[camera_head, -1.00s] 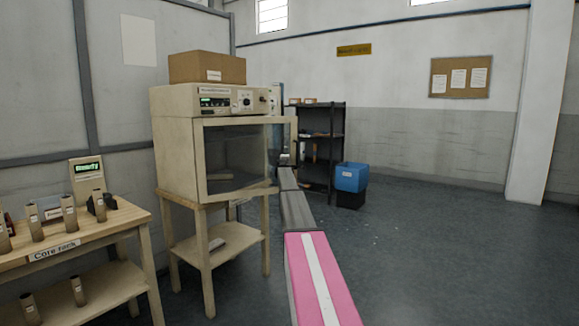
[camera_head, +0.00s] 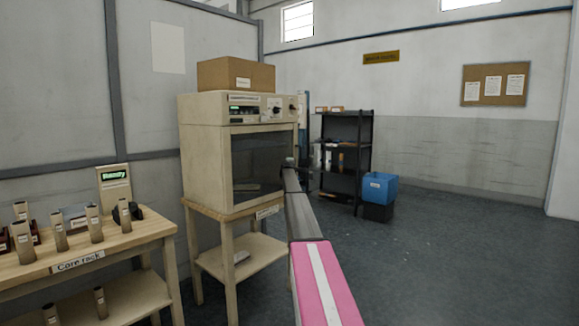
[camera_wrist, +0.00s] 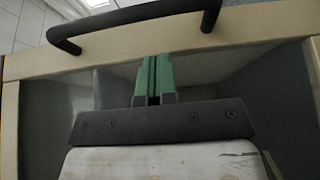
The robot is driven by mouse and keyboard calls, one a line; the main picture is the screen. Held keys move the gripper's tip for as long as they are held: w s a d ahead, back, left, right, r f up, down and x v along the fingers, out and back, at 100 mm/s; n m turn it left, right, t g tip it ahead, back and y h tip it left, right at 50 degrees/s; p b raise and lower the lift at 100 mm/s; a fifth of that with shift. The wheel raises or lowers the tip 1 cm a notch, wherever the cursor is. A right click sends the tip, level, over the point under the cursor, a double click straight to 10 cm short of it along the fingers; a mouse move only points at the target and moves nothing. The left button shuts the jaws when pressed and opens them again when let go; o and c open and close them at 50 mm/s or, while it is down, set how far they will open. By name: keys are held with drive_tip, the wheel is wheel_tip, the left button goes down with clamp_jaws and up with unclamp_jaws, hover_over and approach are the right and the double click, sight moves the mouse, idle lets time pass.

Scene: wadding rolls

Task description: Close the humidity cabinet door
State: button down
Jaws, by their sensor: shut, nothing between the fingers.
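The humidity cabinet (camera_head: 203,165) is a cream box on a wooden stand, with a control panel on top. Its door (camera_head: 258,160), dark glass in a cream frame, looks flush or nearly flush with the front; a small gap cannot be ruled out. My gripper (camera_head: 289,163) is at the door's right edge, partly hidden by my arm. In the wrist view, my gripper's green fingers (camera_wrist: 153,80) are together and empty, over the glass and close to the cream door frame (camera_wrist: 240,27). A black bar handle (camera_wrist: 135,17) lies beyond them. Contact cannot be told.
A cardboard box (camera_head: 236,75) sits on the cabinet. The core rack table (camera_head: 150,232) with several tubes stands at the left. A black shelf (camera_head: 343,160) and a blue bin (camera_head: 378,187) stand behind at the right. The floor at the right is clear.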

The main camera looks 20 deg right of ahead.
drive_tip(key=shift+w+a+r+y, duration=0.15)
drive_tip(key=shift+w+a, duration=0.2)
drive_tip(key=shift+w, duration=0.25)
drive_tip(key=shift+w+a+r+y, duration=0.15)
drive_tip(key=shift+w+a, duration=0.15)
drive_tip(key=shift+w, duration=0.25)
drive_tip(key=s+d, duration=0.4)
drive_tip(key=s, duration=0.3)
drive_tip(key=s+d, duration=0.4)
drive_tip(key=s, duration=0.4)
drive_tip(key=s+a+f+m+g+y, duration=0.3)
drive_tip(key=s+a+f+m+g, duration=0.55)
drive_tip(key=s+a+f, duration=2.2)
drive_tip(key=s+a+f+m+g+y, duration=0.1)
drive_tip(key=s+a, duration=0.5)
drive_tip(key=s, duration=0.6)
drive_tip(key=s+a+f+m+g+y, duration=0.1)
drive_tip(key=s+a+f+g+y, duration=0.2)
drive_tip(key=s, duration=0.9)
drive_tip(key=s+a+f+m+g+y, duration=0.1)
drive_tip(key=s+a+f+g+y, duration=0.1)
drive_tip(key=s+a+f, duration=0.5)
drive_tip(key=s+a, duration=0.4)
drive_tip(key=s, duration=0.2)
drive_tip(key=shift+a, duration=0.15)
